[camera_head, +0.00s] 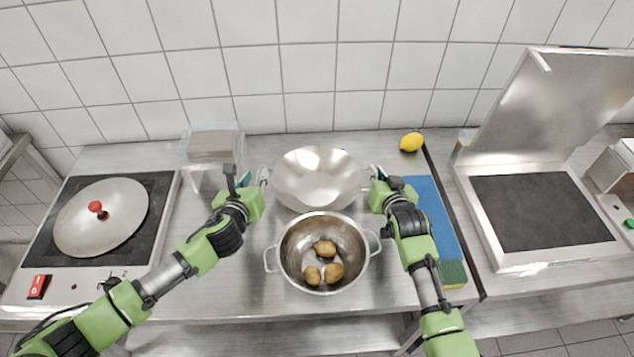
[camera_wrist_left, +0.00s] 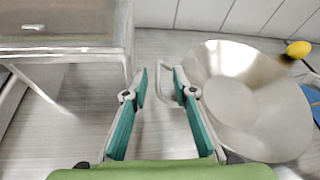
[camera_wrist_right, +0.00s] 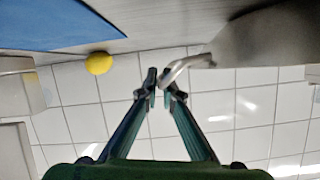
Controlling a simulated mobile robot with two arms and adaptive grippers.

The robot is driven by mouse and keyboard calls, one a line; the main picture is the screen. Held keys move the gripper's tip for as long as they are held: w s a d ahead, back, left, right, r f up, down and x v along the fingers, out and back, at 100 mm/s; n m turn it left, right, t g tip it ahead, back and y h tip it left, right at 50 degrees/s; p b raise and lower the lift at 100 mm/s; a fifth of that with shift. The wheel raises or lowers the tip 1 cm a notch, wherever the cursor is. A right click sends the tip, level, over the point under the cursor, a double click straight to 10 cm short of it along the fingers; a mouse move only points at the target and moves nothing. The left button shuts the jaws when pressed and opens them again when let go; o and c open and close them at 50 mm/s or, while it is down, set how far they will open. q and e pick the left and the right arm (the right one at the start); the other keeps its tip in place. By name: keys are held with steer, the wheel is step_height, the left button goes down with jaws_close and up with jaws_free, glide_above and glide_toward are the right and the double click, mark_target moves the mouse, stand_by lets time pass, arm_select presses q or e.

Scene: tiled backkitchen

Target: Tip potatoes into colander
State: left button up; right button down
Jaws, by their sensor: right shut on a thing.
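A wide, shiny metal bowl (camera_head: 317,178) stands at the back middle of the worktop and looks empty. My left gripper (camera_head: 256,181) is at the bowl's left side. In the left wrist view its fingers (camera_wrist_left: 159,84) are apart, with the bowl's wire handle (camera_wrist_left: 150,66) by the tips. My right gripper (camera_head: 376,178) is at the bowl's right side, shut on its handle (camera_wrist_right: 186,65).
A clear container (camera_head: 211,147) stands behind my left gripper. A lemon (camera_head: 411,142), blue mat (camera_head: 432,214) and sponge (camera_head: 453,273) lie right. An open-lidded appliance (camera_head: 540,213) is further right.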

arm_select(q)
steer(key=v, duration=0.8)
steer(key=shift+s+r, duration=0.25)
steer(key=shift+s, duration=0.1)
arm_select(e)
steer(key=shift+r, duration=0.15)
arm_select(q)
steer(key=shift+d, duration=0.1)
arm_select(e)
steer(key=c, duration=2.2)
jaws_free()
steer(key=shift+o, duration=0.2)
steer(key=shift+s, duration=0.1)
steer(key=v, duration=1.2)
